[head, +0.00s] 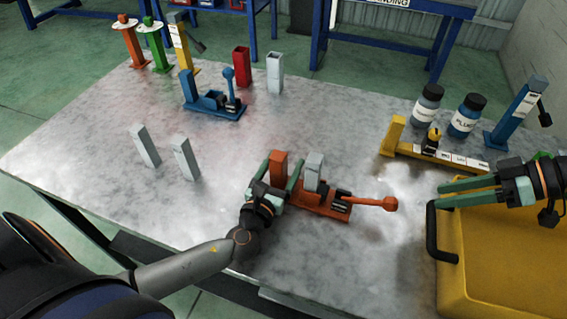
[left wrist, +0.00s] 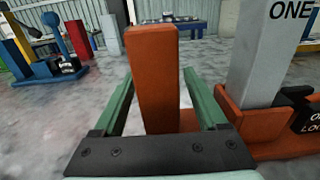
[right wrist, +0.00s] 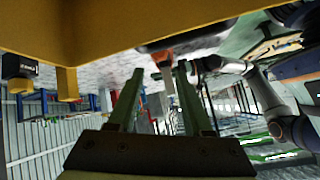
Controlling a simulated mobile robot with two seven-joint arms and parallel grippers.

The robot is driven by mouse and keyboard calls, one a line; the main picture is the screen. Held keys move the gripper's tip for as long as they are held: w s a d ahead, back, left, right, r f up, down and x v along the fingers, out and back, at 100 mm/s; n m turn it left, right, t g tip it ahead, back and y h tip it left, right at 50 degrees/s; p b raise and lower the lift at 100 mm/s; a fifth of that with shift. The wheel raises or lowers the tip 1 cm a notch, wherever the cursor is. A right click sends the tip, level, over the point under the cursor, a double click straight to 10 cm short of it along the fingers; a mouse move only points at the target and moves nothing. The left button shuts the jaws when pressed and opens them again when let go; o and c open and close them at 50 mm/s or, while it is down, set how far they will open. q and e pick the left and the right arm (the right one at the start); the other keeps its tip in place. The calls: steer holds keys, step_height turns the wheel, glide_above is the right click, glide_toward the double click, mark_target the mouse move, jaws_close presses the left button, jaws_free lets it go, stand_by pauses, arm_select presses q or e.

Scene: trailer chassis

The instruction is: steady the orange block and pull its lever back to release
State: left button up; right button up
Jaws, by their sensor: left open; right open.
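The orange block (head: 320,205) sits on the metal table near its front edge, with an upright orange post (head: 278,168) at its left end. A grey post (head: 314,165) stands in it beside that post. Its orange lever (head: 375,202) lies low and points right, ending in a round knob. My left gripper (head: 277,185) is open around the orange post; in the left wrist view the post (left wrist: 155,80) stands between the green fingers, with gaps visible. My right gripper (head: 470,187) is open and empty at the right, above the yellow tray's (head: 500,285) back edge, with its fingers pointing left.
A blue lever block (head: 212,106) stands farther back. Two grey posts (head: 145,146) stand at the left. A yellow block (head: 395,137), bottles (head: 428,103) and a blue gauge stand (head: 517,110) are at the back right. The yellow tray has a black handle (head: 437,232).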

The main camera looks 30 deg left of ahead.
arm_select(q)
jaws_close()
stand_by(0.5)
stand_by(0.8)
